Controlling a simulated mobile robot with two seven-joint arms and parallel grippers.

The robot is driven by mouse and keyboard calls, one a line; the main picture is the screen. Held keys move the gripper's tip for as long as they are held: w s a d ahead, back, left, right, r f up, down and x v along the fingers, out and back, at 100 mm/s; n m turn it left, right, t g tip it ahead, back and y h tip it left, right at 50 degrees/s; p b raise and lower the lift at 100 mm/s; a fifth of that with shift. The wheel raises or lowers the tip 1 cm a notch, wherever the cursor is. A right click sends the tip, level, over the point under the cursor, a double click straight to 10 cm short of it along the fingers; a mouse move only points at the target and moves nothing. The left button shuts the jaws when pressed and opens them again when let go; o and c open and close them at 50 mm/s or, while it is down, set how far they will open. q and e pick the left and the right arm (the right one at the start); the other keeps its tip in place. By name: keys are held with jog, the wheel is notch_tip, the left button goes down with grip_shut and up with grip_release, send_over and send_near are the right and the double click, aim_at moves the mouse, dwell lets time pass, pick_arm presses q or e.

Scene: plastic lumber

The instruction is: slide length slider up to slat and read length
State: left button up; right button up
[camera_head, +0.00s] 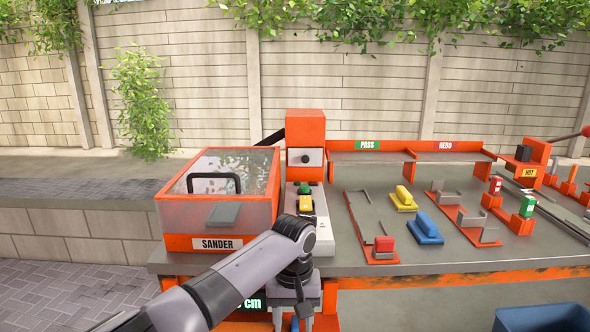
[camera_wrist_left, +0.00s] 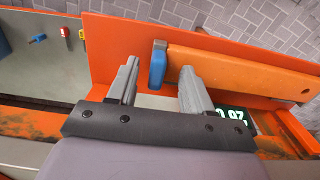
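The blue length slider (camera_wrist_left: 157,65) stands at the left end of the orange slat (camera_wrist_left: 240,72) in the left wrist view, very close to it; I cannot tell whether they touch. My left gripper (camera_wrist_left: 158,72) is open, with one finger to each side of the slider in the picture. In the head view the left gripper (camera_head: 294,306) points down at the bench's front, and a bit of blue (camera_head: 295,323) shows below it. The length display (camera_wrist_left: 236,118) is upside down and partly hidden by a finger; in the head view the arm hides most digits before "cm" (camera_head: 250,303). My right gripper is not in view.
The clear-lidded sander box (camera_head: 217,243) stands left of my arm. Behind the gripper is an orange machine (camera_head: 306,135). Yellow (camera_head: 404,198), blue (camera_head: 426,228) and red (camera_head: 384,245) blocks are on the grey bench to the right. A blue bin (camera_head: 545,319) is at lower right.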

pick_arm(q)
notch_tip(320, 180, up, 4)
jog(key=p, duration=0.4)
jog(key=shift+f, duration=0.25)
notch_tip(320, 180, up, 2)
jog(key=p, duration=0.2)
jog(key=shift+r+p, duration=0.2)
jog(key=shift+p, duration=0.15)
jog(key=shift+r+p, duration=0.65)
jog(key=shift+p, duration=0.05)
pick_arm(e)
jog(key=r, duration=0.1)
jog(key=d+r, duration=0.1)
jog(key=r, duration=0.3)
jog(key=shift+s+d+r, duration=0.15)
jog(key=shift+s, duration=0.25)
pick_arm(q)
jog(key=shift+f, duration=0.1)
